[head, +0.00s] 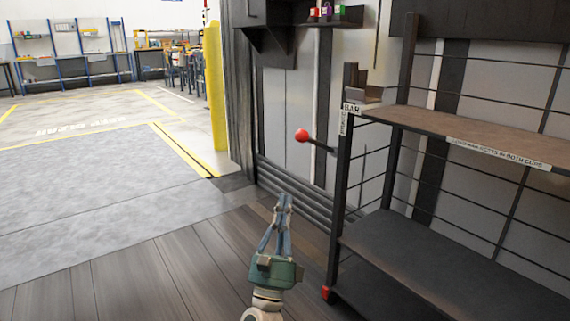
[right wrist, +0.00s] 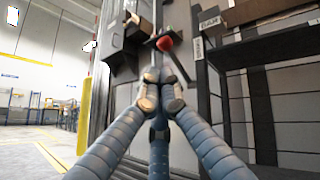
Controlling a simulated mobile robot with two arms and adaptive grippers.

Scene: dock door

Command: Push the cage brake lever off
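The brake lever is a dark rod with a red ball knob (head: 302,135), sticking out to the left from the dark post of the cage (head: 341,190). In the right wrist view the red knob (right wrist: 164,43) shows just above and beyond the fingertips. My right gripper (head: 284,200) is below and slightly left of the knob, pointing towards it and apart from it. Its blue-grey fingers (right wrist: 160,95) come together at the tips, with nothing held between them. My left gripper is in neither view.
A ribbed wall panel (head: 290,100) stands behind the lever. A yellow post (head: 215,90) stands at the door's edge. Wood floor (head: 150,275) is clear on the left.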

